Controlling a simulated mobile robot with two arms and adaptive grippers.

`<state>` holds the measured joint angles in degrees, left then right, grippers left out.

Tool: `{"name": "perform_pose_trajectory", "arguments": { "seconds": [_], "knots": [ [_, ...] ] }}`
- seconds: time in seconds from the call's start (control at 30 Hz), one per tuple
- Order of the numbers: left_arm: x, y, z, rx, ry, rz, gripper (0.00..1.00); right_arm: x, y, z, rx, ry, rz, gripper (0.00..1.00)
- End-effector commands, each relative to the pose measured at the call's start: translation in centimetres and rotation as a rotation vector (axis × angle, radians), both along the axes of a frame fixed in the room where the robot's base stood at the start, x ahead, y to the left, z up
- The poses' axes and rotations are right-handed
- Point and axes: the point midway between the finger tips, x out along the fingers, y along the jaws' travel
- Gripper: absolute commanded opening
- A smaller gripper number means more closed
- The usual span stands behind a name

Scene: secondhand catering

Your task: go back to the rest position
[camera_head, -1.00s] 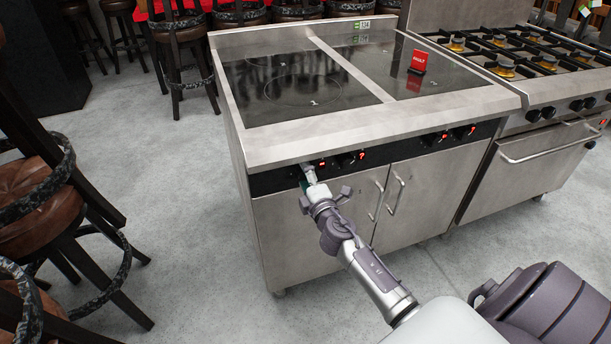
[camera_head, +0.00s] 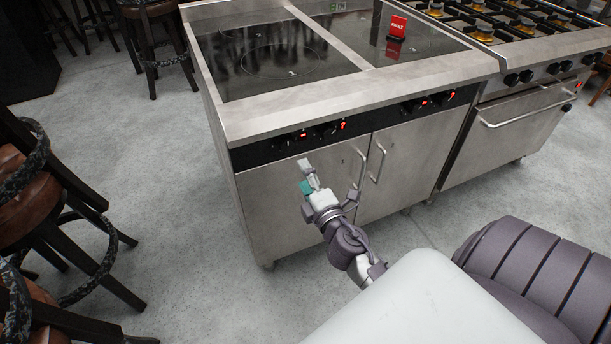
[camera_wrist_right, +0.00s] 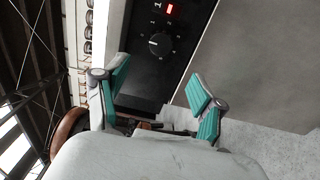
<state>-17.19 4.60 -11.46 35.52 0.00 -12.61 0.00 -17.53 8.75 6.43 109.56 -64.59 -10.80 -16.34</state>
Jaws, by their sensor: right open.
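My right gripper (camera_head: 305,176) is in front of the left cabinet door of the steel induction cooker (camera_head: 300,111), below its black control strip. In the right wrist view the gripper (camera_wrist_right: 160,88) has its teal-padded fingers spread apart with nothing between them. A black control knob (camera_wrist_right: 159,44) with a red lit display shows beyond the fingers, apart from them. In the head view, the control knobs (camera_head: 328,129) are on the strip above the gripper. My left gripper is not in view.
A red sign (camera_head: 397,27) stands on the glass cooktop. A gas range (camera_head: 530,85) adjoins on the right. Bar stools (camera_head: 40,190) with brown seats stand at the left. Grey floor (camera_head: 160,180) between the stools and the cooker is clear.

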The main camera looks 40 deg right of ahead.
Motion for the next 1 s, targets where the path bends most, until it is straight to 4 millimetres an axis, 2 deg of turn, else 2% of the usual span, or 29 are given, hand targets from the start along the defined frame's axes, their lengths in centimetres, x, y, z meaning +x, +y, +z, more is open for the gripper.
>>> {"name": "perform_pose_trajectory", "arguments": {
  "seconds": [0.57,0.67,0.77,0.87,1.0],
  "knots": [
    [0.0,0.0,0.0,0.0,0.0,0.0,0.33,-0.3,0.1,0.0,0.0,0.0,0.0,0.69],
    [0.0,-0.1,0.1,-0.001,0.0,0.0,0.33,-0.3,0.2,-0.8,0.019,0.014,0.001,0.69],
    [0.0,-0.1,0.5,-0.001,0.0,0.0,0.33,-0.5,0.5,-4.0,0.096,0.074,0.001,0.69],
    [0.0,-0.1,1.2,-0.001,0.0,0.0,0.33,-1.4,1.3,-9.9,0.237,0.183,-0.009,0.69],
    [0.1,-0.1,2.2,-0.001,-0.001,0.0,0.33,-5.0,3.2,-19.8,0.478,0.374,-0.061,0.69]
  ]
}}
